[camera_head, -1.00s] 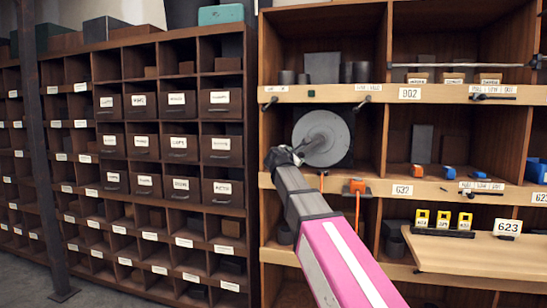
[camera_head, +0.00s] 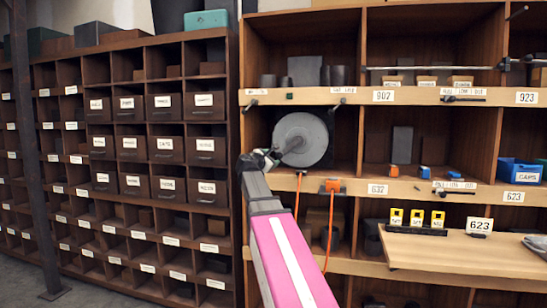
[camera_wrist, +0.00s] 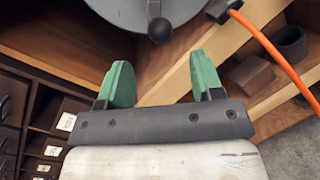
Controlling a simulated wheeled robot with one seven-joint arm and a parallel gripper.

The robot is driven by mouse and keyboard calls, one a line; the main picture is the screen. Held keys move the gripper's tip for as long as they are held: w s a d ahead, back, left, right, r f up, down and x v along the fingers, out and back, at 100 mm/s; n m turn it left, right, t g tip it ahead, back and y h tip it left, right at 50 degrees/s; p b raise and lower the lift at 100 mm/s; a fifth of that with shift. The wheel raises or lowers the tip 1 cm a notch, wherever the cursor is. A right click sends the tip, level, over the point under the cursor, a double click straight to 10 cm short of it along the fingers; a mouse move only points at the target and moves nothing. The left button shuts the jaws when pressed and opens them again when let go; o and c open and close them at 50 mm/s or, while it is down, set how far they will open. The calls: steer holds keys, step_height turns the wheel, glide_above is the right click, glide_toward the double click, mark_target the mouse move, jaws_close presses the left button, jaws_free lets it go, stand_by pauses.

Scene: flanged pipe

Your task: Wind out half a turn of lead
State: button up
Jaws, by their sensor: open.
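A round grey reel (camera_head: 313,132) is mounted in front of a dark square plate in the upper shelf bay. In the wrist view the lower part of the reel (camera_wrist: 182,8) shows at the top edge, with a dark ball knob (camera_wrist: 160,30) on a short arm. An orange lead (camera_head: 328,238) hangs from an orange fitting (camera_head: 333,185) right of the reel; the lead (camera_wrist: 275,52) also crosses the wrist view's upper right. My gripper (camera_head: 263,158) is just left of and below the reel's middle. Its green-padded fingers (camera_wrist: 163,80) are apart with nothing between them, and the knob is beyond the tips.
A shelf board (camera_head: 350,178) runs below the reel. A light wooden leaf (camera_head: 470,255) juts out at lower right, with yellow blocks (camera_head: 417,217) behind it. A dark drawer cabinet (camera_head: 160,150) stands at left. Brown and dark blocks (camera_wrist: 252,72) lie in the lower bay.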

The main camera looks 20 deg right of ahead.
mark_target(281, 155)
steer(key=x, duration=1)
steer(key=shift+w+d, duration=0.1)
steer(key=shift+d, duration=0.05)
steer(key=shift+c, duration=0.2)
jaws_close()
steer(key=s+d+f+n+t, duration=0.2)
steer(key=s+d+n+t, duration=0.2)
steer(key=d+n, duration=0.5)
steer(key=shift+s+n+y, duration=0.3)
steer(key=shift+s+n, duration=0.8)
steer(key=shift+n, duration=2.8)
steer(key=shift+f, duration=0.1)
